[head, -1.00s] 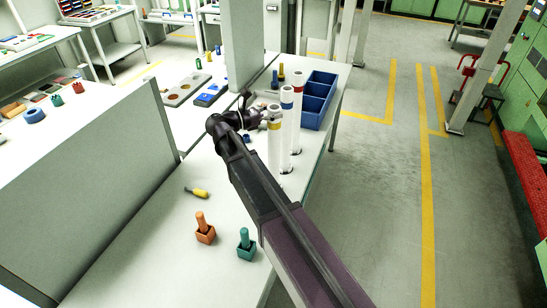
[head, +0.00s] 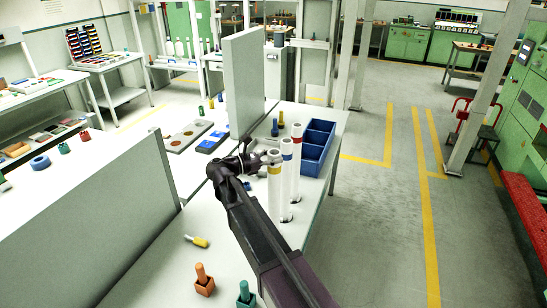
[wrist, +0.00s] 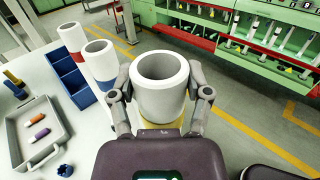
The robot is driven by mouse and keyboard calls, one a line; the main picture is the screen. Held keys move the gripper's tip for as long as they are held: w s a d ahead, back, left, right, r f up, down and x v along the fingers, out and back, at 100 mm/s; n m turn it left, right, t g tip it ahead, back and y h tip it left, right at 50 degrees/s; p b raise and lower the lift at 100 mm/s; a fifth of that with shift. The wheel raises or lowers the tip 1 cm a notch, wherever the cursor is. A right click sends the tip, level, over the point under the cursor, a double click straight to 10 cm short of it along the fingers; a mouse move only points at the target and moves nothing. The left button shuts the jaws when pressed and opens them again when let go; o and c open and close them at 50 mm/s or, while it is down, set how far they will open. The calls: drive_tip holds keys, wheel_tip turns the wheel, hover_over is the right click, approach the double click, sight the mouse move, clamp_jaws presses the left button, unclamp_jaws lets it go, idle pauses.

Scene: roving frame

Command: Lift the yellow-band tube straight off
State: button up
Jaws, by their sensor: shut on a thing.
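The yellow-band tube (head: 275,190) is a white upright cylinder, nearest in a row of three on the bench. My gripper (head: 263,160) is shut on it near its top, coming from the left side in the head view. In the wrist view the tube (wrist: 160,90) stands between the two fingers of my gripper (wrist: 160,105), its open mouth facing up and its yellow band low, partly hidden by the gripper body. I cannot tell whether its lower end touches anything.
The blue-band tube (head: 287,175) and red-band tube (head: 297,160) stand close behind. A blue divided bin (head: 314,155) is to their right. A grey partition (head: 240,85) rises behind.

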wheel_tip(320, 180, up, 7)
drive_tip(key=p, duration=0.6)
drive_tip(key=shift+f, duration=0.1)
idle(0.6)
